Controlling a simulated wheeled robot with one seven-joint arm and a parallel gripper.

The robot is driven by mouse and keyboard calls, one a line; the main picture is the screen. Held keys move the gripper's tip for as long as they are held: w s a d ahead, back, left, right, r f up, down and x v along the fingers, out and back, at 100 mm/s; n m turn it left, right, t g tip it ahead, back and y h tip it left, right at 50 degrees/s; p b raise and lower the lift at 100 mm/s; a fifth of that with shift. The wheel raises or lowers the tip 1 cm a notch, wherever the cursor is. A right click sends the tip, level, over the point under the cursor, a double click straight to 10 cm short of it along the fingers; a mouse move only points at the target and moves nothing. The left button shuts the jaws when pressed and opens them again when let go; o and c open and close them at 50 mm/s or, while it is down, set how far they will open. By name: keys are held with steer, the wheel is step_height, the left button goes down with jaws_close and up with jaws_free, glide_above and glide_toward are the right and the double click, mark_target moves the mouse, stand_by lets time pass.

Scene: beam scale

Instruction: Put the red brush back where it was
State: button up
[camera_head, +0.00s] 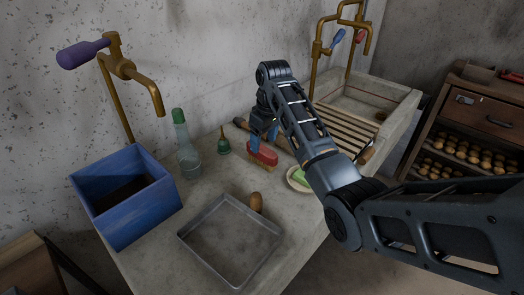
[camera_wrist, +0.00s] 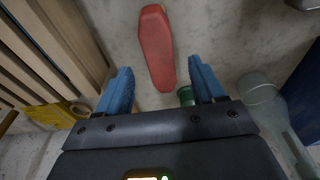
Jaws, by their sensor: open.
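The red brush (camera_head: 262,153) lies on the grey counter in the middle of the head view, with tan bristles below its red back. In the wrist view the red brush (camera_wrist: 156,48) is long and tapered, its nearer part between the finger lines and its far part beyond the tips. My gripper (camera_head: 264,140) is at the brush, its blue fingers pointing down. In the wrist view my gripper (camera_wrist: 160,75) is open, with one finger on each side and gaps to the brush.
A blue box (camera_head: 130,200), a metal tray (camera_head: 232,268) and a brown potato-like item (camera_head: 256,203) are nearer. A soap dish (camera_head: 291,183) and slatted sink are right.

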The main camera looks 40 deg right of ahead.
mark_target(265, 150)
steer(key=shift+s+r, duration=0.2)
steer(key=shift+r, duration=1.15)
steer(key=shift+s+r, duration=0.2)
steer(key=shift+r, duration=1.15)
